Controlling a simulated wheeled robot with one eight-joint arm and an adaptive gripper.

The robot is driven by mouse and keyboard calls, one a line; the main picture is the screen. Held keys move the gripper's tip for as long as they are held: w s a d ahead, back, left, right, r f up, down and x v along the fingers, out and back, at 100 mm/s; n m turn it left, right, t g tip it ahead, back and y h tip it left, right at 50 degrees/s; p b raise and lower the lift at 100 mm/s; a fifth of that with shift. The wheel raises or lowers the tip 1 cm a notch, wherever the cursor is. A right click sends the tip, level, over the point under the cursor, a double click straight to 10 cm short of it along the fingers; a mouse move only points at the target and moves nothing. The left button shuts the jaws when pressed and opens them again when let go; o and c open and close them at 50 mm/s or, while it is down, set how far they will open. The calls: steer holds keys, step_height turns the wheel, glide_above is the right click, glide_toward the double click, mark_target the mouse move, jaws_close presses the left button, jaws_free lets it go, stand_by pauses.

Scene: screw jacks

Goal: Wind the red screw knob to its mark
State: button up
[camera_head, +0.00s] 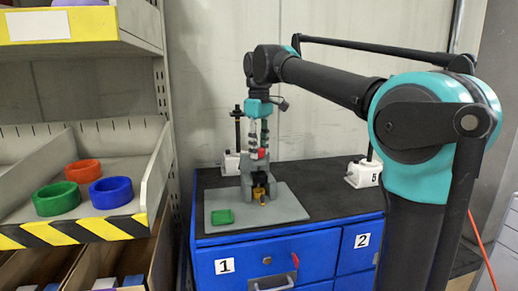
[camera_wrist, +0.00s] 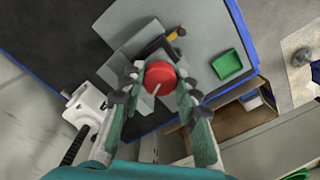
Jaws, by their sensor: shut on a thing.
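The red screw knob (camera_wrist: 160,74) sits between my gripper's fingers in the wrist view, with a pale line on its near side. It also shows small and partly covered in the head view (camera_head: 262,153). My gripper (camera_wrist: 161,82) is shut on the knob from above, one finger on each side. In the head view, my gripper (camera_head: 259,148) points down onto the grey screw jack (camera_head: 247,178), which stands upright on a grey plate (camera_head: 288,205). An orange-yellow part (camera_head: 258,194) shows low in the jack. I cannot make out the target mark.
A green tray (camera_head: 222,217) lies on the plate's front left. Two other jacks with white bases stand on the black top, one behind left (camera_head: 230,163) and one at right (camera_head: 363,173). A shelf with coloured rings (camera_head: 111,192) stands at left. The blue cabinet (camera_head: 240,262) is below.

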steer(key=n, duration=0.7)
steer(key=shift+f, duration=0.1)
steer(key=n, duration=0.6)
steer(key=shift+n, duration=0.4)
steer(key=n, duration=1.2)
steer(key=shift+n, duration=0.4)
steer(key=o, duration=1.1)
steer(key=shift+o, duration=0.2)
